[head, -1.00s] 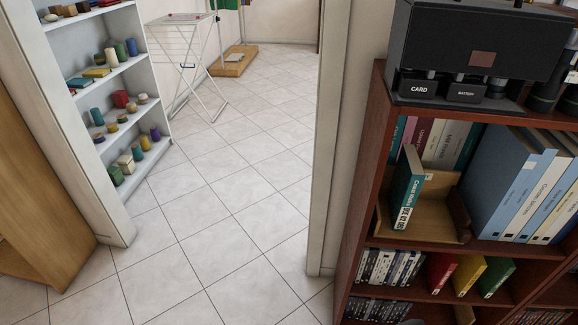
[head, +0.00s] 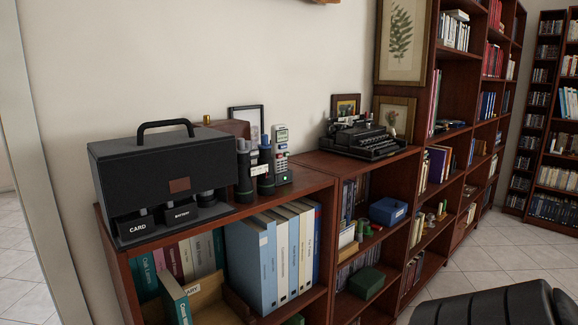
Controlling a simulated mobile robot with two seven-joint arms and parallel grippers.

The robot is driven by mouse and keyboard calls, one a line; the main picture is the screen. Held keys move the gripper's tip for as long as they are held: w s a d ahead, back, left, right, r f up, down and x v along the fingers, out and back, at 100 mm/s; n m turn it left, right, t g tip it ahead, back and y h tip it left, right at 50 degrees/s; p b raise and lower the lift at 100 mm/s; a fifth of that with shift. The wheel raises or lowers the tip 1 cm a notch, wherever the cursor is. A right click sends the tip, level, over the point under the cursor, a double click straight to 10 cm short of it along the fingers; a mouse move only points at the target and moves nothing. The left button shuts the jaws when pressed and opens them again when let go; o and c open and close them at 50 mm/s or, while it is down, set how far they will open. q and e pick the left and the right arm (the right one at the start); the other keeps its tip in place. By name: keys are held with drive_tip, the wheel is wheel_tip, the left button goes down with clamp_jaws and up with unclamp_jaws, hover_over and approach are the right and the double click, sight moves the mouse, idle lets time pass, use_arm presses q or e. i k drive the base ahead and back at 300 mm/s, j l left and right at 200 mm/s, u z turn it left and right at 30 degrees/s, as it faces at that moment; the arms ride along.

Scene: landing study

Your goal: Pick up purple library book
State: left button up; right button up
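A purple book (head: 438,163) stands in a middle compartment of the tall reddish-brown bookcase right of the typewriter, with its cover partly facing me. Whether it bears a library label is too small to tell. A magenta-spined book (head: 173,263) stands among other books in the low bookcase at the left. Neither of my grippers shows in the head view.
Low bookcases (head: 318,182) line the wall, with a black case (head: 165,178), a cordless phone (head: 281,153) and a typewriter (head: 362,138) on top. A black ridged object (head: 495,308) fills the lower right. Tiled floor (head: 470,260) is clear at right.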

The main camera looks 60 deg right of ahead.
sight(438, 157)
drive_tip(key=z, duration=2.7)
drive_tip(key=i+l+z, duration=0.25)
drive_tip(key=i, duration=0.2)
drive_tip(key=i+z, duration=0.25)
drive_tip(key=i, duration=0.2)
drive_tip(key=i+z, duration=0.15)
drive_tip(key=i, duration=1.3)
drive_tip(key=i+l+u, duration=0.1)
drive_tip(key=i+u, duration=0.35)
drive_tip(key=i+l+u, duration=0.3)
drive_tip(key=i+u, duration=0.15)
drive_tip(key=i+l+u, duration=0.25)
drive_tip(key=u, duration=0.25)
drive_tip(key=i+l+u, duration=0.25)
drive_tip(key=u, duration=0.2)
drive_tip(key=i+l+u, duration=0.15)
drive_tip(key=l+u, duration=0.7)
drive_tip(key=u, duration=0.15)
drive_tip(key=i+l, duration=0.05)
